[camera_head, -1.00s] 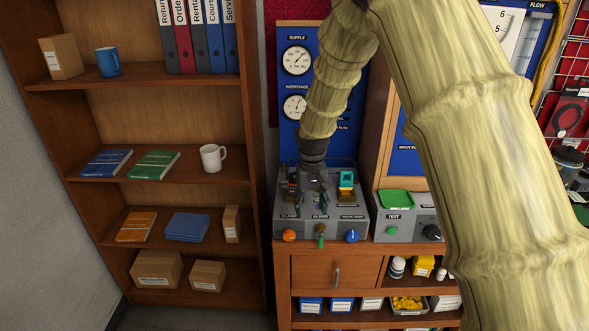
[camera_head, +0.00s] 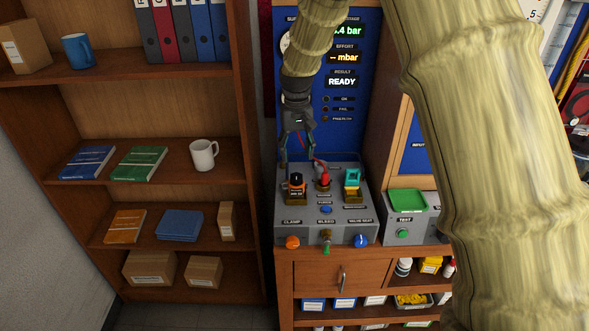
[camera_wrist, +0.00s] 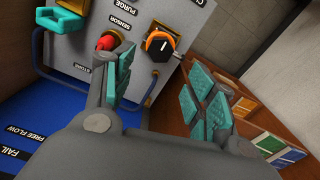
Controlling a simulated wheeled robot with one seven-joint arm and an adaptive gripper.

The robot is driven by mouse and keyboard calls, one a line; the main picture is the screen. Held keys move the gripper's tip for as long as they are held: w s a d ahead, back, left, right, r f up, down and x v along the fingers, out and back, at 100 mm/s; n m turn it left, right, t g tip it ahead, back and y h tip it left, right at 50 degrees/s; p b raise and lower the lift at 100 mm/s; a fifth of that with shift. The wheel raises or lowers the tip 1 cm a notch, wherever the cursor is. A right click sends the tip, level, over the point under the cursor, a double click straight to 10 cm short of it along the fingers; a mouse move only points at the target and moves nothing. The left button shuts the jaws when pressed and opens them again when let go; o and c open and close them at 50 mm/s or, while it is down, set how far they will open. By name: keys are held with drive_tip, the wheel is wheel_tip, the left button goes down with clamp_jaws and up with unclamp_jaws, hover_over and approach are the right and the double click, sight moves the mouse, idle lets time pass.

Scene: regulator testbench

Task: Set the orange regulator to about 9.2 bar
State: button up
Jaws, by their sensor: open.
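The orange regulator is most likely the black knob with an orange collar (camera_head: 296,187) at the left of the grey test bench (camera_head: 345,213). It also shows in the wrist view (camera_wrist: 160,43), with a white pointer mark on its face. My gripper (camera_head: 298,152) is open and empty, above and behind the knob and apart from it. In the wrist view my gripper (camera_wrist: 160,92) has its teal-padded fingers spread, with the knob beyond them. A bar readout (camera_head: 349,30) ends in ".4 bar"; its leading digit is partly hidden by my arm.
A red knob (camera_head: 324,176) stands right of the orange one, near a finger in the wrist view. A teal-topped part (camera_head: 352,178) is further right. Orange, green and blue controls line the bench front. The blue panel (camera_head: 345,140) rises behind. A wooden shelf (camera_head: 250,150) stands left.

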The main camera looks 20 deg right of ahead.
sight(296, 175)
wheel_tip(296, 175, down, 9)
drive_tip(key=p, duration=0.3)
drive_tip(key=shift+r, duration=0.15)
drive_tip(key=shift+c, duration=0.4)
drive_tip(key=c, duration=1)
